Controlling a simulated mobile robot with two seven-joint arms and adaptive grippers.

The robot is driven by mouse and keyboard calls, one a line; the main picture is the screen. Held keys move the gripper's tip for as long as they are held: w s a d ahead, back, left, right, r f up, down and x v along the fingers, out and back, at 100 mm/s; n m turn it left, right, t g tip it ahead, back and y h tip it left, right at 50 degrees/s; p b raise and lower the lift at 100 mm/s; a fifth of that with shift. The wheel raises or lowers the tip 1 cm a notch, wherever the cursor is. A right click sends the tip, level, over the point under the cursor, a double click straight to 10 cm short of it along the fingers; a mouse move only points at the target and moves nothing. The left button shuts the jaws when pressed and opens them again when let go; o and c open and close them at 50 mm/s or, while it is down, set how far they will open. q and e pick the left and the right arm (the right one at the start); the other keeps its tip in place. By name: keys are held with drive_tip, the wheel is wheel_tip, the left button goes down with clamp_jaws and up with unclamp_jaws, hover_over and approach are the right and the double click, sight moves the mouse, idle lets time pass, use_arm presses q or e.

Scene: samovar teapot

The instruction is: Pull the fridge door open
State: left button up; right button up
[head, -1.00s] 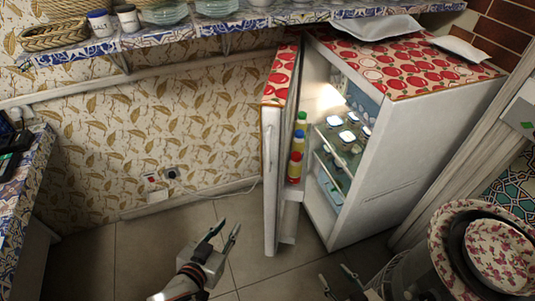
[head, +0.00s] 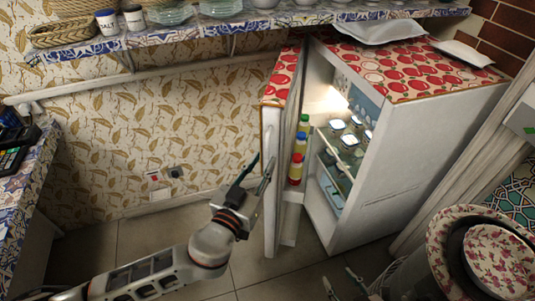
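The white fridge (head: 385,185) stands at the right. Its door (head: 270,220) hangs ajar on the left side, with the lit shelves showing through the gap. A pale upright handle (head: 267,145) runs along the door's outer face. My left gripper (head: 262,163) is open, its fingers apart, right at the door's outer face beside the handle. One finger overlaps the door in the view; I cannot tell whether it touches. My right gripper (head: 338,276) is open and empty, low in front of the fridge, its arm cut off by the bottom edge.
Bottles (head: 297,160) stand in the door rack, and containers (head: 349,141) sit on the fridge shelves. A tiled shelf (head: 180,32) runs above. The floor (head: 145,240) left of the door is clear.

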sight(267, 155)
use_arm(q)
drive_tip(key=shift+x, duration=1.85)
drive_tip(key=shift+c, duration=0.5)
clamp_jaws()
